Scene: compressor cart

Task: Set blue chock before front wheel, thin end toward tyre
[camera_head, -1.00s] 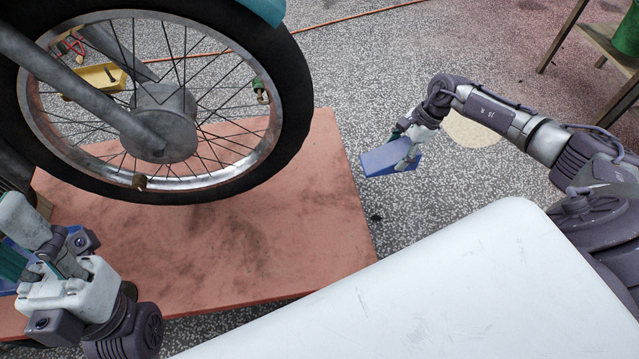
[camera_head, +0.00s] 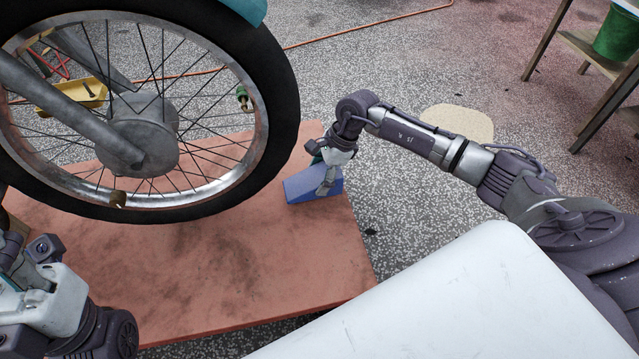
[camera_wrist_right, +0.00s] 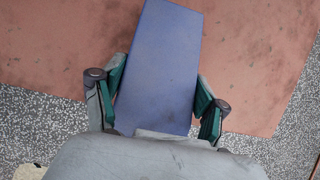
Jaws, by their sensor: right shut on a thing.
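The blue chock (camera_head: 300,188) is a wedge at the right edge of the red mat, just right of the front wheel's tyre (camera_head: 283,110). My right gripper (camera_head: 326,176) is shut on it. In the wrist view the chock (camera_wrist_right: 160,65) lies between the green-padded fingers of this gripper (camera_wrist_right: 158,108), its long face pointing away from the wrist. Its lower end seems to face left toward the tyre, with a gap between them. I cannot tell whether its underside touches the mat. My left gripper (camera_head: 40,275) is at the lower left, partly cut off.
The red mat (camera_head: 240,260) lies under the wheel, with bare room in front. A white surface (camera_head: 440,305) fills the lower right. An orange hose (camera_head: 360,30) runs across the speckled floor behind. A wooden stand with a green bucket (camera_head: 615,38) is at upper right.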

